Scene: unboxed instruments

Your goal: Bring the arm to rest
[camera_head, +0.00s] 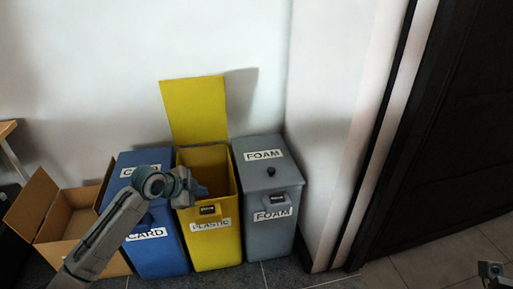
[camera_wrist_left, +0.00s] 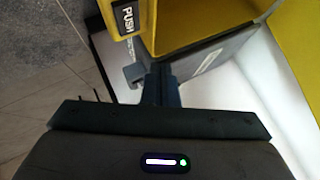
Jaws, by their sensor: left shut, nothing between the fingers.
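My left arm reaches in from the lower left in the head view, in front of the blue CARD bin (camera_head: 165,258). My left gripper (camera_head: 203,190) is at the mouth of the yellow PLASTIC bin (camera_head: 213,248), whose lid (camera_head: 195,108) stands open. In the left wrist view the left gripper (camera_wrist_left: 158,72) is shut and empty, close to the yellow bin's rim (camera_wrist_left: 185,45). A small part of my right arm (camera_head: 491,272) shows at the lower right edge of the head view; its fingers cannot be made out.
The grey FOAM bin (camera_head: 269,185) is closed, right of the yellow bin. An open cardboard box (camera_head: 75,220) stands left of the blue bin. A white wall (camera_head: 230,40) is behind, and a dark door (camera_head: 440,150) is at the right. The tiled floor (camera_head: 340,282) in front is clear.

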